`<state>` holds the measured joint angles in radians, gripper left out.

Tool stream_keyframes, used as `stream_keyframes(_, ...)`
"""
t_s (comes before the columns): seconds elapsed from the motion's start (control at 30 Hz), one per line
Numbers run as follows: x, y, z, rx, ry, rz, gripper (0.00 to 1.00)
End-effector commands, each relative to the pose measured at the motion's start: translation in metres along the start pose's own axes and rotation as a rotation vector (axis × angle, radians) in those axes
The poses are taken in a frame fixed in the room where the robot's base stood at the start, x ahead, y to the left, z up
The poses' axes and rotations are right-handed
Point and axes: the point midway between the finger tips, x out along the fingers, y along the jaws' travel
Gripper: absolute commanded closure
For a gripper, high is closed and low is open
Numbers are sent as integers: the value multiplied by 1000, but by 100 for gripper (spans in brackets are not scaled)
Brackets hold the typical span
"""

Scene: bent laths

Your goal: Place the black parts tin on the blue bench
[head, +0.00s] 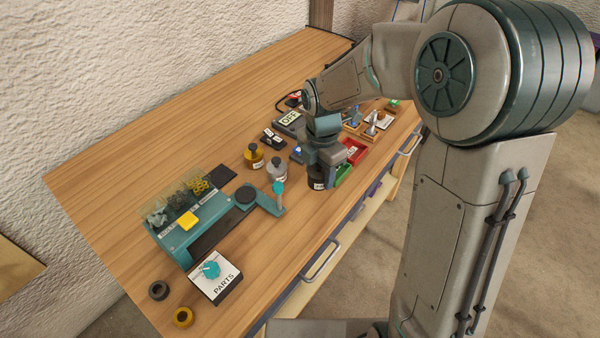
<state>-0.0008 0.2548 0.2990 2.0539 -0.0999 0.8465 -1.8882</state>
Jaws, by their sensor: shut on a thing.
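The black parts tin (317,184) is a dark round tin with a small white label, near the front edge of the wooden-topped bench. My gripper (322,166) points down over it and is shut on it. The fingertips and the tin's upper part are partly hidden, and I cannot tell whether the tin touches the bench top. The wooden bench (110,185) has a blue front edge below its top. I see no bench with a blue top.
Yellow (254,156) and grey (276,170) labelled tins stand left of my gripper. Red (355,152) and green (343,175) bins are close by on the right. The back left bench top is clear.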

Motion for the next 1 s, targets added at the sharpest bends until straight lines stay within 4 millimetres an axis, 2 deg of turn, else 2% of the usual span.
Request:
stream_keyframes(0.1,14,22,-10,-4,2,-2,74)
stream_keyframes(0.3,26,42,-16,1,1,0,74)
stream_keyframes(0.4,32,44,-17,1,1,-1,74)
stream_keyframes(0.67,66,44,-17,1,0,-2,74)
stream_keyframes(1.0,70,44,-16,2,0,1,74)
